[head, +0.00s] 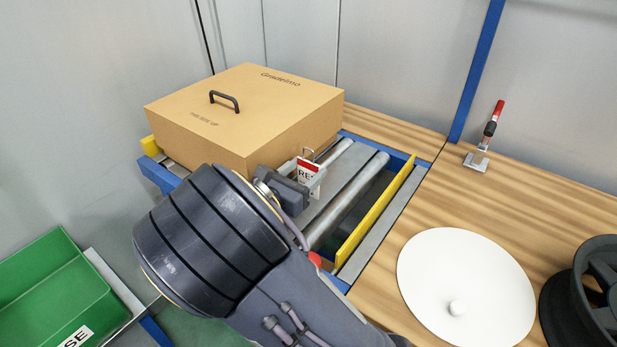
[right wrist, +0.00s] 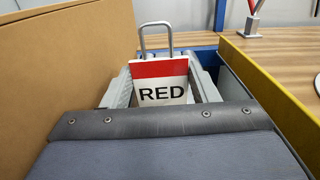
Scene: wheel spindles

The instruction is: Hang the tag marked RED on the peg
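The tag marked RED (right wrist: 160,92) is white with a red band on top and a grey wire loop above it. It stands upright between the fingers of my right gripper (head: 303,178), which looks shut on its side edges. In the head view the tag (head: 305,170) shows partly, behind my right wrist, over the roller conveyor. No plain peg can be made out for sure. A small metal fixture with an upright red-tipped handle (head: 490,130) stands on the wooden table at the right. My left gripper is not in view.
A cardboard box (head: 240,110) with a black handle sits on the conveyor, close to the left of my gripper. A yellow rail (head: 375,215) edges the conveyor. A white disc (head: 465,280) and a dark wheel (head: 597,290) lie on the table. A green bin (head: 50,290) is lower left.

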